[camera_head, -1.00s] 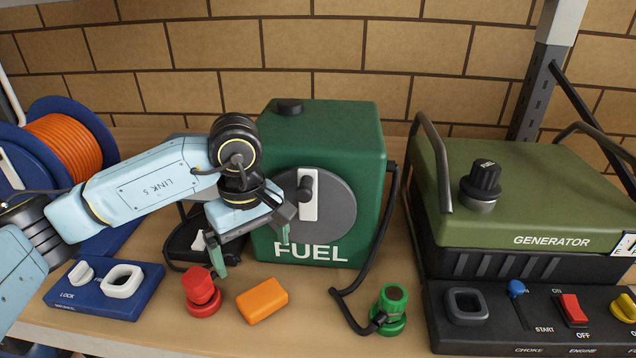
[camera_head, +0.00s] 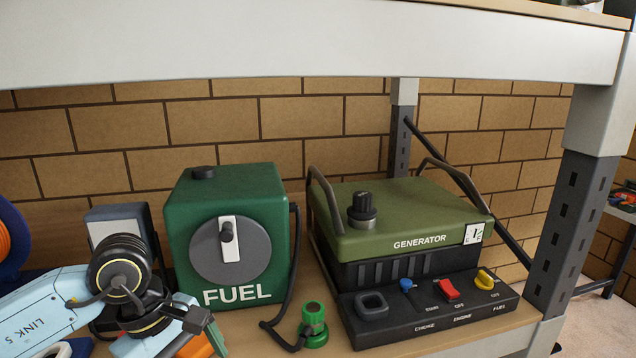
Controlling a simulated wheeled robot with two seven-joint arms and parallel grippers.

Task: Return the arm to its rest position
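My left arm comes in from the left at the bottom, bent over the bench in front of the green fuel tank (camera_head: 228,200). My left gripper (camera_head: 184,350) points down at the bottom edge. One finger with a green tip shows, spread to the outer end of the gripper body, so it looks open; the other finger is out of frame. An orange block (camera_head: 196,347) shows partly behind the gripper, and I see no hold on it. My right arm and gripper are not in view.
The olive generator (camera_head: 395,225) with its black switch panel (camera_head: 430,318) stands right of the tank. A blue reel (camera_head: 12,240) is at the left edge. A pale shelf beam (camera_head: 300,45) crosses above.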

